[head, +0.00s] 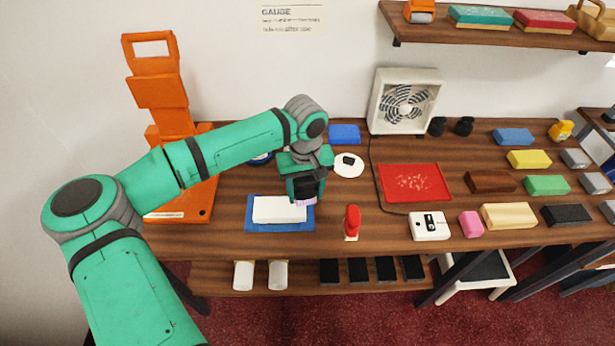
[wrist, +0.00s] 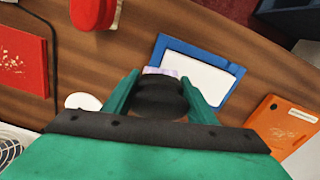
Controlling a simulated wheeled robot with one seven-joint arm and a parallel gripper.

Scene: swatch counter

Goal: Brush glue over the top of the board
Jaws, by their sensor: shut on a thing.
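A white board (head: 278,209) lies flat on a blue mat (head: 262,227) near the counter's front left. In the wrist view, the board (wrist: 205,80) and the mat's blue border (wrist: 168,43) show beyond my gripper. My gripper (head: 303,192) points down at the board's right end. In the wrist view my gripper (wrist: 162,98) is shut on a dark, round-handled brush (wrist: 158,100) with a pale lilac end (wrist: 160,71). That end overlaps the board's edge in view. I cannot tell whether it touches the board. No glue can be made out on the visible board top.
A red tray (head: 415,183), a white box (head: 429,226) and a fan (head: 404,101) are farther right. An orange stand (head: 160,90) rises at left.

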